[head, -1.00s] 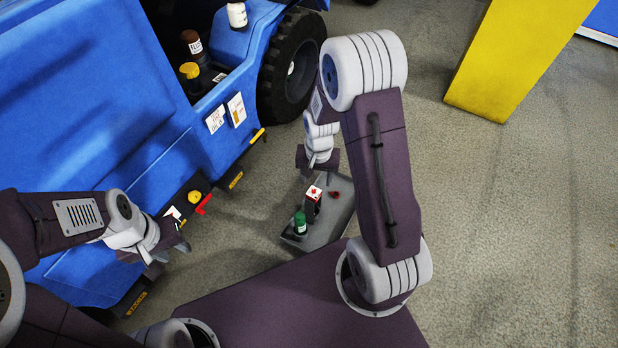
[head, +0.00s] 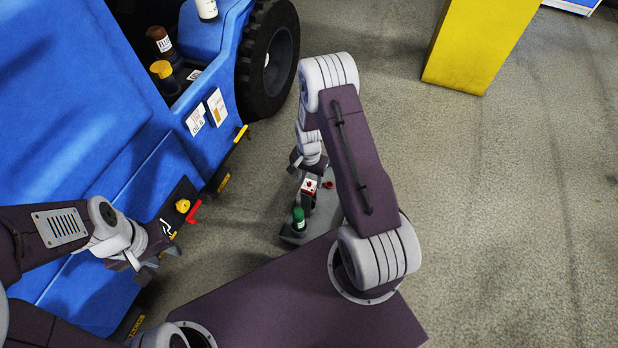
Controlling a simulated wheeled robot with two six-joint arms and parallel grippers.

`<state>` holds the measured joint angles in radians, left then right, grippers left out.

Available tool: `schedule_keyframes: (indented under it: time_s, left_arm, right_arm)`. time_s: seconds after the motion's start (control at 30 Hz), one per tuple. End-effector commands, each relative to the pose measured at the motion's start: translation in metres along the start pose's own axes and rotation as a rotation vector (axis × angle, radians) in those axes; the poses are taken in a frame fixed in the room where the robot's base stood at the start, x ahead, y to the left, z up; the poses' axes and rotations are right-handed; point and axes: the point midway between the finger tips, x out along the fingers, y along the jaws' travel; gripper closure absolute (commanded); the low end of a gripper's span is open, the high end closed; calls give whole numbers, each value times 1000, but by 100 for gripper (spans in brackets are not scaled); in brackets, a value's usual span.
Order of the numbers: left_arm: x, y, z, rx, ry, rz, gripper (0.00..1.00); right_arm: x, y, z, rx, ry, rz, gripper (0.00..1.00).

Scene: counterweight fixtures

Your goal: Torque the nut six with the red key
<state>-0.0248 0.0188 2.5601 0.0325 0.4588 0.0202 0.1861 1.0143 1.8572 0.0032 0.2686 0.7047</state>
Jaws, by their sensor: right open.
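A red bar-shaped piece (head: 193,211), possibly the red key, sits beside a round yellow knob (head: 183,206) on a black panel on the blue vehicle's side. Another small red piece (head: 328,184) lies on the grey tray (head: 292,238). I cannot tell which is the key, and no nut marked six is readable. My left gripper (head: 160,264) is open and empty, below and left of the black panel, apart from the red bar. My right gripper (head: 308,174) is open, just above a red-and-white box (head: 309,187) on the tray; its fingertips are partly hidden, and contact is unclear.
A green bottle (head: 299,219) stands on the tray. The blue vehicle (head: 90,120) fills the left, with a black tyre (head: 268,62), a yellow-capped bottle (head: 163,72) and labels (head: 216,107). A yellow block (head: 480,45) stands at the back right. The floor on the right is clear.

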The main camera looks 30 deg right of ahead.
Motion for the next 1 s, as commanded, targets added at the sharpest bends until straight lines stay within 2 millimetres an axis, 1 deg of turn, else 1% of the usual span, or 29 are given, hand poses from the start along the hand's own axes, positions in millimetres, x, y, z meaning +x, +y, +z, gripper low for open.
schedule_keyframes:
  time_s: [0.03, 0.1, 0.17, 0.3, 0.43, 0.67, 0.7, 0.77, 0.8, 0.9, 1.0]
  left_arm:
    - [16, 0, 2, 0, 0, 0, 63]
    - [26, 0, 3, 0, 0, 0, 63]
    - [28, -1, 3, 0, 0, 0, 63]
    - [37, -1, 4, 0, 0, 0, 63]
    - [40, -1, 4, 0, 0, 0, 63]
    - [40, -1, 4, 0, 0, 0, 63]
    - [40, -1, 4, 0, 0, 0, 63]
    - [40, -1, 4, 0, 0, 0, 63]
    - [40, -1, 4, 0, 0, 0, 63]
    - [40, -1, 4, 0, 0, 0, 63]
    - [40, -1, 4, 0, 0, 0, 63]
  right_arm:
    - [16, 0, 0, 0, 0, 0, 44]
    - [27, 0, 0, 0, 1, 0, 44]
    - [32, 0, 0, 0, -1, 1, 44]
    - [50, 0, 0, 0, -1, 1, 44]
    - [58, 0, 0, 0, -2, 1, 44]
    - [58, 0, 0, -1, -1, 0, 44]
    - [58, 0, 0, -1, -1, 0, 46]
    - [58, 0, 0, -1, -1, 0, 63]
    - [58, 0, 0, -1, -1, 0, 74]
    - [58, 0, 0, -1, -2, 1, 100]
    - [58, 0, 0, -1, -2, 1, 100]
